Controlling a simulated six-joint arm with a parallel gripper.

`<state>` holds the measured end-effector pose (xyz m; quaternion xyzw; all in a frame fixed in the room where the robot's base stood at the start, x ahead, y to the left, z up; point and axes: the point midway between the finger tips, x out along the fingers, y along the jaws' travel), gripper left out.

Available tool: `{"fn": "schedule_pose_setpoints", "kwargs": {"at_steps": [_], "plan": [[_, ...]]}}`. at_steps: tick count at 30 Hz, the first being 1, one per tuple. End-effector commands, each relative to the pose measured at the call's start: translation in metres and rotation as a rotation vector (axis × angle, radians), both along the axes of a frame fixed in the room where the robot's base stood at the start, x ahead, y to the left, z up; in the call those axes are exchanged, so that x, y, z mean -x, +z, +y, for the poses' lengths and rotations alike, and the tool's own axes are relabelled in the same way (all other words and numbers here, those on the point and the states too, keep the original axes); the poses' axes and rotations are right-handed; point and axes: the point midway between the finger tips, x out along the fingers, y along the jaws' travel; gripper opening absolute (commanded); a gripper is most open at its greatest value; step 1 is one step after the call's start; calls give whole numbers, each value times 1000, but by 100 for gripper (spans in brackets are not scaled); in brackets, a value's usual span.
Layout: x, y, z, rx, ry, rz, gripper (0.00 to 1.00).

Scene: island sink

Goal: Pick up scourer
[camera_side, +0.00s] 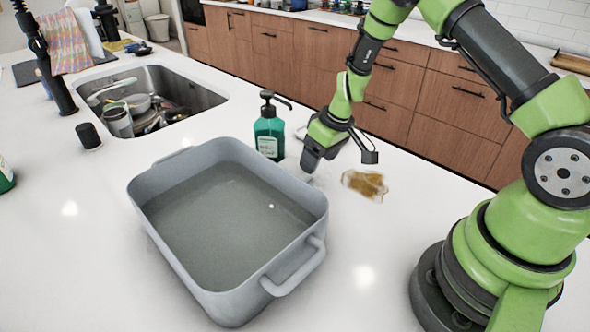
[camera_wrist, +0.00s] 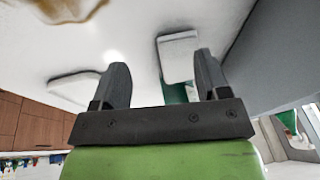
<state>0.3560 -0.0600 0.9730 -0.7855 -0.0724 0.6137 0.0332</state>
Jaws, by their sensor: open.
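My gripper (camera_side: 311,162) is low over the white counter, between the grey tub and the brown stain. In the wrist view my gripper (camera_wrist: 160,66) is open, with its two dark fingers apart. A pale flat pad with a darker edge (camera_wrist: 178,57), likely the scourer, shows in the gap between the fingers, nearer the right one. I cannot tell whether a finger touches it. In the side view it is mostly hidden by my gripper. A second pale flat piece (camera_wrist: 75,88) lies beyond the left finger. It shows partly behind my gripper in the side view (camera_side: 300,130).
A grey tub (camera_side: 316,207) with greyish contents stands close left of my gripper. A green soap bottle (camera_side: 269,132) stands behind it. A brown stain (camera_side: 365,184) lies to the right. A sink (camera_side: 205,98) with dishes is farther left.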

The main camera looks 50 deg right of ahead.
Motion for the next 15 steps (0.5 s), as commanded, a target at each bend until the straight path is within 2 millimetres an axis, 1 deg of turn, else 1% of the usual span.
{"fn": "schedule_pose_setpoints", "kwargs": {"at_steps": [7, 13, 15], "plan": [[-11, 0, 8, 2, 2, 1, 69], [-38, 0, 25, 3, 4, -1, 69], [-38, -14, 26, 1, -1, 5, 69]]}}
